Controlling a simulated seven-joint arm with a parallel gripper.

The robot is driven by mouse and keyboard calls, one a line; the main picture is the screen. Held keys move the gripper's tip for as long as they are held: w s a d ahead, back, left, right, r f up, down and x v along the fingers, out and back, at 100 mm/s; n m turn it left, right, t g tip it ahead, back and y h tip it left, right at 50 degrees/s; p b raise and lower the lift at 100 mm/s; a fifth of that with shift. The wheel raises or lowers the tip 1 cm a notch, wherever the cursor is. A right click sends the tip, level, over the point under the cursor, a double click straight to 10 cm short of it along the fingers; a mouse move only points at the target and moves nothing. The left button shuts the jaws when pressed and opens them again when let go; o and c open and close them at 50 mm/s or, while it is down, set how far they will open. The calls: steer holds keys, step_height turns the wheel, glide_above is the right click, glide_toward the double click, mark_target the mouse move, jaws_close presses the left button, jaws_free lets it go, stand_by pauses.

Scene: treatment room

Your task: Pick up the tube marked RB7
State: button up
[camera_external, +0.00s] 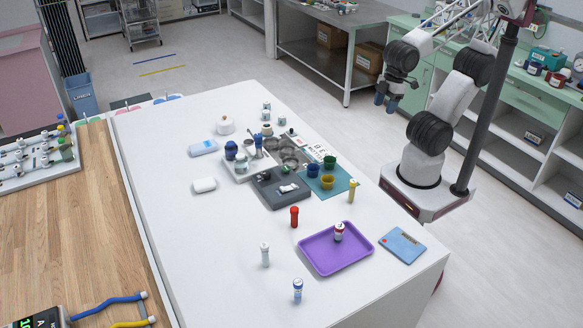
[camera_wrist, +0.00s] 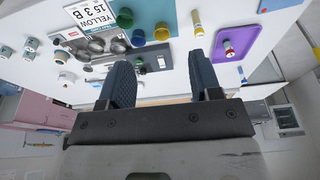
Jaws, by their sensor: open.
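Several capped tubes stand on the white table, and I cannot read RB7 on any. A red tube (camera_external: 294,216) stands near the middle, a yellow one (camera_external: 352,190) to its upper right. A white tube (camera_external: 265,254) and a blue-and-white tube (camera_external: 298,290) stand nearer the front. A red-and-white tube (camera_external: 339,231) is on the purple tray (camera_external: 318,262); it also shows in the wrist view (camera_wrist: 228,49). My gripper (camera_external: 387,97) is raised beyond the table's right side, open and empty. In the wrist view its two dark fingers are apart (camera_wrist: 160,72).
A teal mat with coloured cups (camera_external: 327,182), a dark grey tray (camera_external: 270,192) and small instruments crowd the table's middle. A blue scale-like device (camera_external: 402,246) lies right of the purple tray. The table's front left is clear.

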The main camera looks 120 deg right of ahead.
mark_target(354, 180)
stand_by(0.4)
steer(key=w+d+f+n+t+h, duration=0.1)
steer(key=w+d+f+n+t, duration=0.15)
steer(key=w+f, duration=0.4)
steer(key=w+d+f+n+t, duration=0.1)
steer(key=w+d+f+t, duration=0.25)
steer(key=w, duration=0.55)
steer(key=a+f+n+y, duration=0.2)
steer(key=a+f+y, duration=0.1)
steer(key=a+f+n+y, duration=0.1)
steer(key=a+f+y, duration=0.2)
steer(key=f, duration=0.1)
steer(key=s+a+f+n+t+y, duration=0.1)
steer(key=a+f+n+y, duration=0.1)
steer(key=a+f+y, duration=0.1)
steer(key=shift+a+f+n+y, duration=0.15)
steer(key=shift+a+n+y, duration=0.25)
steer(key=shift+y, duration=0.2)
steer(key=shift+s+a+f+y, duration=0.25)
steer(key=shift+s+a+y, duration=0.05)
steer(key=shift+s+a, duration=0.1)
steer(key=shift+w+a, duration=0.1)
steer(key=shift+w, duration=0.05)
steer(key=shift+x, duration=1.15)
